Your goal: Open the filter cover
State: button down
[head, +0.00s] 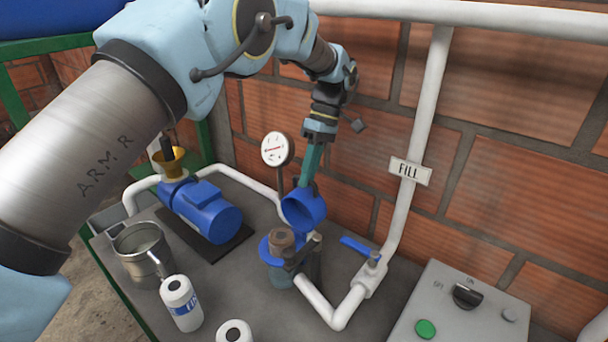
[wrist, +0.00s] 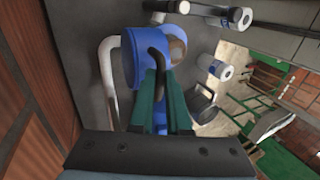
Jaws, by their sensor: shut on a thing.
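The filter cover (head: 304,208) is a blue cup shape. It is tilted up over the filter, with its hollow side showing in the head view. Below it, the filter housing (head: 283,278) has a blue rim, and a brown filter element shows uncovered in its top. My gripper (head: 308,180) reaches down from above with teal fingers at the cover. In the wrist view, the fingers of my gripper (wrist: 160,78) are shut on a dark handle (wrist: 157,62) on the side of the blue cover (wrist: 133,60). The cover's hinge is hard to make out.
A blue pump (head: 205,208), metal mug (head: 142,252) and white bottle (head: 181,303) stand on the left of the grey bench. A gauge (head: 277,149) is behind the filter. White pipe with a blue valve lever (head: 358,247) and a control box (head: 460,312) are on the right. A brick wall stands behind.

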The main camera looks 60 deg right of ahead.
jog(key=shift+s+d+f+y, duration=0.1)
jog(key=shift+d+f+y, duration=0.1)
jog(key=shift+f+y, duration=0.1)
dwell(0.4)
jog(key=c, duration=1.1)
grip_release()
jog(key=shift+o, duration=1.1)
jog(key=shift+r, duration=0.1)
jog(key=shift+r, duration=0.1)
